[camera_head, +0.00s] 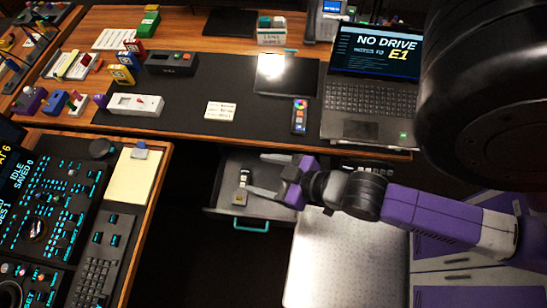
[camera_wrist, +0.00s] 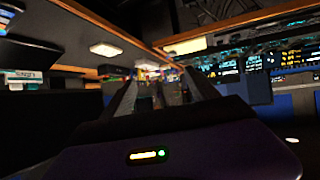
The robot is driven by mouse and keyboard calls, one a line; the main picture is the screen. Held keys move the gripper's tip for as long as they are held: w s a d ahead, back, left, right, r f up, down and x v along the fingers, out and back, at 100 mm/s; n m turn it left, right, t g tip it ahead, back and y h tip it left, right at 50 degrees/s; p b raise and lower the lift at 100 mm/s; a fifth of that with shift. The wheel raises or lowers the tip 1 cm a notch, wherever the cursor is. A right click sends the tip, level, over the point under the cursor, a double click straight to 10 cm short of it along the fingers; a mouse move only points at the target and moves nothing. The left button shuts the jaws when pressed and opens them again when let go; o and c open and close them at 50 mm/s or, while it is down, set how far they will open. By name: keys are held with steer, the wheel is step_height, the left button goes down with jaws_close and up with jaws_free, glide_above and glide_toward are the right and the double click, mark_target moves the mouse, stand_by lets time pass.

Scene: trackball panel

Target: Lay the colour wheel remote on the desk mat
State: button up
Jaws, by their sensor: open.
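The colour wheel remote (camera_head: 300,116), a slim dark handset with a coloured ring at its top, lies at the right end of the dark desk mat (camera_head: 185,107), just left of the laptop. It appears to rest flat on the mat. My gripper (camera_head: 260,174) is open and empty, in front of the desk edge and over the open drawer, below and left of the remote in the head view. In the wrist view the two fingers (camera_wrist: 160,98) stand apart with nothing between them. I cannot make out the remote or the mat there.
The open drawer (camera_head: 222,205) holds a small pale item (camera_head: 241,188). A laptop (camera_head: 370,95), a dark tablet-like panel (camera_head: 287,75), a white card (camera_head: 221,110) and a white device (camera_head: 136,104) stand around the mat. The mat's front middle is clear.

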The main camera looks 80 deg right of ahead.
steer(key=s+a+r+n+t+y, duration=0.2)
steer(key=s+a+r+t+y, duration=0.1)
steer(key=a+r, duration=0.5)
step_height(320, 180, up, 3)
steer(key=shift+s+r, duration=0.1)
steer(key=shift+s, duration=0.4)
